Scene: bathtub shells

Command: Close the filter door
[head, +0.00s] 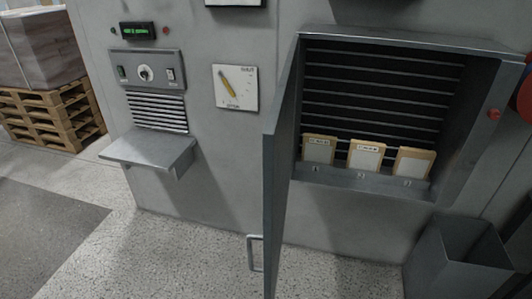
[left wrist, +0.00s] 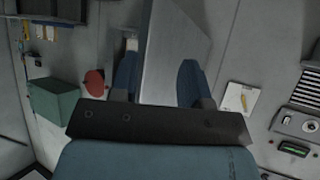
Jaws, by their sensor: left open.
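The filter door (head: 283,150) is a grey metal panel hinged on the left side of the filter cabinet (head: 400,45). It stands wide open and shows nearly edge-on in the head view. Its handle (head: 255,252) is on the left face, low down. Inside are three tan-framed filters (head: 366,157) in a row in front of dark slats. In the left wrist view my left gripper (left wrist: 158,62) is open, with blue fingers on either side of the grey door panel (left wrist: 172,45). Whether they touch it is unclear. My right gripper is in neither view.
A grey bin (head: 458,262) stands on the floor below right of the cabinet. A red knob (head: 493,114) is on the right frame. Left of the door are a dial gauge (head: 236,88), a control panel (head: 147,72) and a protruding shelf (head: 150,150).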

